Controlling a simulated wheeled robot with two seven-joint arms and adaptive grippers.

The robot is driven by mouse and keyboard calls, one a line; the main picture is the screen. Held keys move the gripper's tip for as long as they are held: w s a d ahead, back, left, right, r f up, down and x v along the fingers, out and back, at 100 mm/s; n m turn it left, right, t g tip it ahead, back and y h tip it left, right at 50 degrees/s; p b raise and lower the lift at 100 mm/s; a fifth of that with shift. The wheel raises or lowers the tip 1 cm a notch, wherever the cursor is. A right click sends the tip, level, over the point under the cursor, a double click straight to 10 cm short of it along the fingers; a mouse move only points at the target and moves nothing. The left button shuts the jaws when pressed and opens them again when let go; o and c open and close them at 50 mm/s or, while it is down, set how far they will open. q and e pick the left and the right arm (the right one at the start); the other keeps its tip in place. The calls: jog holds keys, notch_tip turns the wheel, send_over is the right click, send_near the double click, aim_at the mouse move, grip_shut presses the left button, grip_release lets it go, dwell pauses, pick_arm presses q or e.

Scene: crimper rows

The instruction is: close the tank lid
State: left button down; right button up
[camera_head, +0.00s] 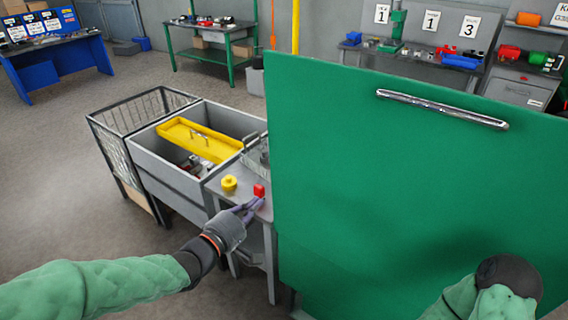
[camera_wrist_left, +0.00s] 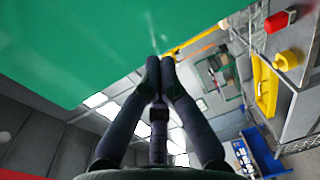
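The tank lid (camera_head: 400,190) is a large green panel with a metal bar handle (camera_head: 442,108) near its top edge. It stands raised and nearly upright, filling the right of the head view; the tank behind it is hidden. The lid also fills the upper left of the left wrist view (camera_wrist_left: 70,45). My left gripper (camera_head: 256,204) is beside the lid's left edge. In the left wrist view its fingers (camera_wrist_left: 160,62) are together at the tips with nothing seen between them; whether they touch the lid is unclear. My right arm shows low right before the lid, but its gripper fingers are not visible.
A small grey table (camera_head: 222,192) left of the lid holds a yellow knob-like piece (camera_head: 229,184) and a red piece (camera_head: 259,190). A grey bin (camera_head: 168,165) with a yellow tray (camera_head: 200,140) and a wire cage (camera_head: 112,140) stand further left. Open floor lies at far left.

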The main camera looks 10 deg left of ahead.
pick_arm(q)
notch_tip(320, 180, up, 4)
jog(key=s+t, duration=0.1)
jog(key=b, duration=0.3)
send_near(290, 158)
jog(key=shift+h, duration=0.3)
jog(key=x, duration=0.5)
jog(key=shift+w+f, duration=0.25)
jog(key=shift+w, duration=0.05)
jog(key=shift+x, duration=0.8)
jog(key=shift+r, duration=0.1)
